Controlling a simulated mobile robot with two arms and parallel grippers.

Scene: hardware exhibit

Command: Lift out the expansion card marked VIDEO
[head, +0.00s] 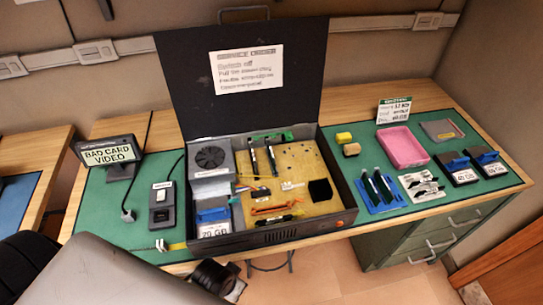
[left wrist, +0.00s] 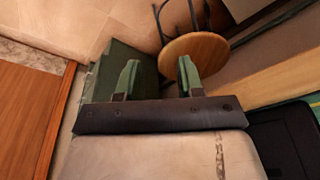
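The open computer case (head: 345,222) stands on the green mat with its dark lid raised. Two upright expansion cards, a left one (head: 253,156) and a right one (head: 271,158), sit side by side near the back of its board. Their markings are too small to read, so I cannot tell which is VIDEO. A sign (head: 109,154) on the left reads BAD CARD VIDEO. My left gripper (left wrist: 158,80) is open and empty in the left wrist view, above the floor beside a stool, away from the case. My right gripper is not in view.
A switch box (head: 162,208) with a cable stands left of the case. A pink tray (head: 403,148), a blue rack of cards (head: 379,192) and labelled drives (head: 461,172) lie to the right. A stool (left wrist: 195,57) stands on the floor.

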